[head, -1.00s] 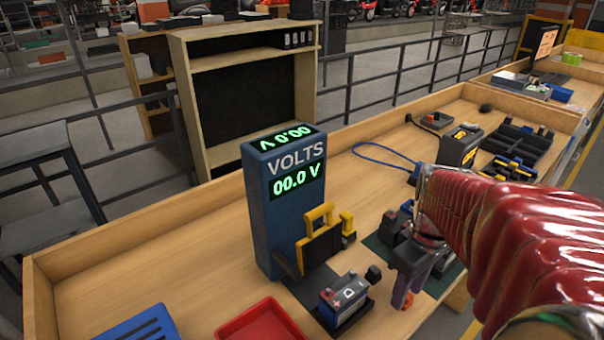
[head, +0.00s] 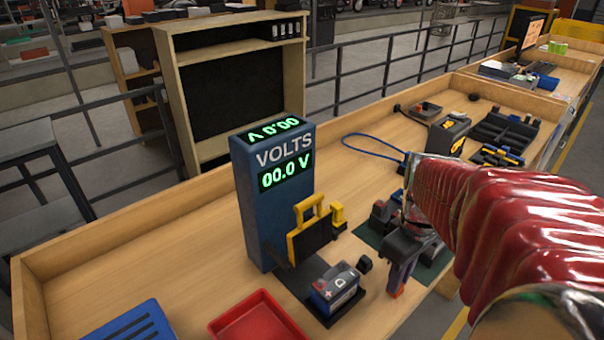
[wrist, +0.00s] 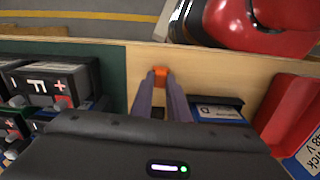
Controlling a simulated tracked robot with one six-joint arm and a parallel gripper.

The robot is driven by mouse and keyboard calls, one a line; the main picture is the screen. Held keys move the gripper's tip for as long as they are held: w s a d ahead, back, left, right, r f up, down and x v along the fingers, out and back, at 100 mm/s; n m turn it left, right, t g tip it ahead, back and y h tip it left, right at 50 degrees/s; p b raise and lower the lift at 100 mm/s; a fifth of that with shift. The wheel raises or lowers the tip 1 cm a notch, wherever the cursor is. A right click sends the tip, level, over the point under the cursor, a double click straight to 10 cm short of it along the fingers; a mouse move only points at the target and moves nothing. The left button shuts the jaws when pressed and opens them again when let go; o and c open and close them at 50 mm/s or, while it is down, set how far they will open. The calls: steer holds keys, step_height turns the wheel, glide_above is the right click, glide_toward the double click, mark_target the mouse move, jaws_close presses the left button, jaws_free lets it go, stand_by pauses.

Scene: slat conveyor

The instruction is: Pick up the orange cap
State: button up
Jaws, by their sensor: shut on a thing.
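The orange cap (wrist: 160,73) is between the fingertips of my gripper in the wrist view, over bare wood near the bench edge. In the head view the orange cap (head: 397,290) shows as a small orange patch at the lower end of my gripper (head: 394,283). My gripper (wrist: 160,82) is shut on it, and the fingers hide part of it. I cannot tell whether the cap touches the bench top.
A battery marked D (head: 335,290) stands left of my gripper, before the blue VOLTS meter (head: 274,195). A red tray (head: 258,318) and blue slotted tray (head: 135,325) lie at the front. A low wooden rim borders the bench.

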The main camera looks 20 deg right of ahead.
steer(key=shift+r, duration=0.15)
jaws_close()
step_height(320, 180, up, 10)
stand_by(0.3)
stand_by(0.5)
step_height(320, 180, up, 4)
steer(key=m, duration=0.6)
steer(key=shift+m, duration=0.3)
steer(key=shift+s, duration=0.1)
